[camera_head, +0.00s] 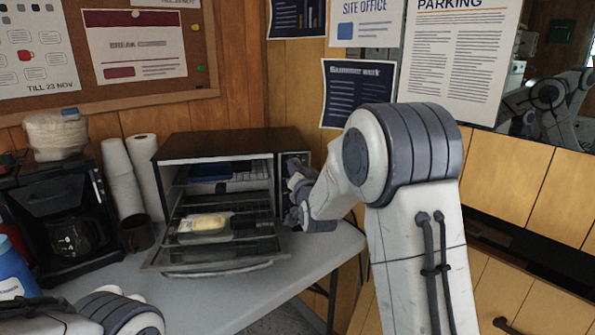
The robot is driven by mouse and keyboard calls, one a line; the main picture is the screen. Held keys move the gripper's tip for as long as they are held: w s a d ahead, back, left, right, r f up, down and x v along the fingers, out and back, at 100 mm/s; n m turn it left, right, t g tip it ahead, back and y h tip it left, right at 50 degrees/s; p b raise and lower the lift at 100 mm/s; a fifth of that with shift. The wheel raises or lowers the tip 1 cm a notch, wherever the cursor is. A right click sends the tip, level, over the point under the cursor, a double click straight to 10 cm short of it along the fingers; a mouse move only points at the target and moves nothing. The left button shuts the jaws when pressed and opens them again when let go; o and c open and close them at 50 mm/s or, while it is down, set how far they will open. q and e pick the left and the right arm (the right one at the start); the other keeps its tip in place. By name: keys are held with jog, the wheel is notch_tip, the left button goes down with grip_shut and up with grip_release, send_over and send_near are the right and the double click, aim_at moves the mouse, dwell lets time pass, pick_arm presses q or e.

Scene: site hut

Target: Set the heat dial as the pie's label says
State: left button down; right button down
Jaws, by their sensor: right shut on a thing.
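A toaster oven (215,147) stands on the table with its door (215,262) folded down. A pale yellow item, seemingly the pie (203,223), lies low at the oven's open front, with a dark part to its right. No label on it is readable. My right gripper (293,182) is at the control panel (291,160) on the oven's right side. It is shut on a knob there, seemingly the heat dial, which its fingers and wrist mostly hide. The dial's marks and setting cannot be read. Part of my left arm shows at the bottom left; its fingertips are out of view.
A blue container (12,270) is at the left edge. The table (310,262) is clear at the front right.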

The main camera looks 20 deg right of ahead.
jog(key=shift+d, duration=0.1)
jog(key=c, duration=0.5)
grip_release()
jog(key=shift+c, duration=0.2)
jog(key=s+a, duration=0.1)
jog(key=s, duration=0.9)
jog(key=shift+s+a+b, duration=0.25)
jog(key=shift+a+b, duration=0.05)
jog(key=shift+b, duration=0.05)
